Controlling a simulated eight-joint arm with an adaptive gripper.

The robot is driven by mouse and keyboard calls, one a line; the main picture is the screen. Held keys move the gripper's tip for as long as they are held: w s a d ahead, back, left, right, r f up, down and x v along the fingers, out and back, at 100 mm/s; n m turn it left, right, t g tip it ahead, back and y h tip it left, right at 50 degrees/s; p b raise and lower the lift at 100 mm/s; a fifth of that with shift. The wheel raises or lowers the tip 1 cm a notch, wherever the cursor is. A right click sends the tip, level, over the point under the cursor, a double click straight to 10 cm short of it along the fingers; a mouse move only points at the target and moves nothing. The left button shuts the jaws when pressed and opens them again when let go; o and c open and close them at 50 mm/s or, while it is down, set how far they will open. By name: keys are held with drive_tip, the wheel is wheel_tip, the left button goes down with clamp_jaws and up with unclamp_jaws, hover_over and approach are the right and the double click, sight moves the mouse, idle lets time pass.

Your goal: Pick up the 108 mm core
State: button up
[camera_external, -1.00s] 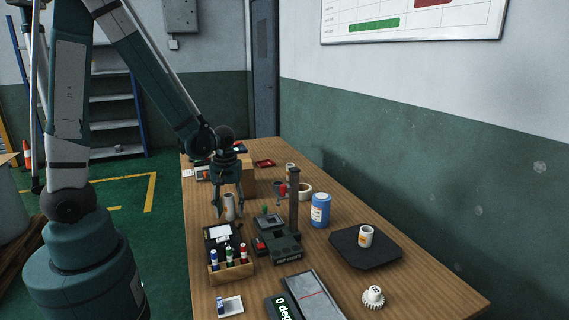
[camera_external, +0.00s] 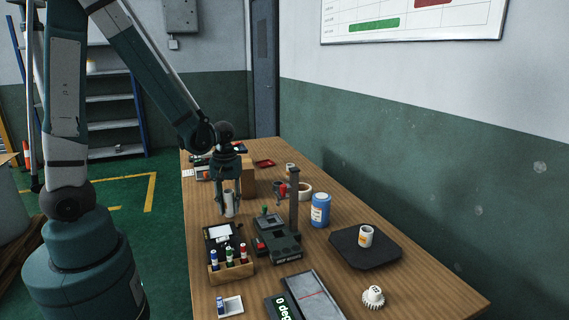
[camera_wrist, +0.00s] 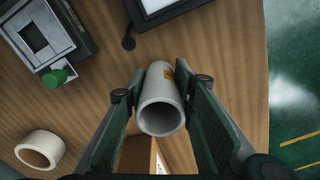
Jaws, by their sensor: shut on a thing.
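A pale grey-white hollow core (camera_wrist: 161,104) with an orange label patch is between the fingers of my gripper (camera_wrist: 161,98). In the wrist view its open end faces the camera, and a finger presses each side. The external view shows the same core (camera_external: 229,204) upright in my gripper (camera_external: 229,207), over the left part of the table. I cannot tell whether its lower end clears the wood. Its label is too small to read. Another labelled white core (camera_external: 366,237) stands on a black tray (camera_external: 385,254) at the right.
A dark device with a post (camera_external: 278,243) stands right of my gripper. A marker rack (camera_external: 231,269) is in front. A cardboard box (camera_external: 249,181) is just behind my gripper.

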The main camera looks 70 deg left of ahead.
wheel_tip(320, 180, up, 8)
drive_tip(key=p, duration=0.2)
drive_tip(key=shift+r, duration=0.2)
drive_tip(key=shift+a, duration=0.1)
idle(0.7)
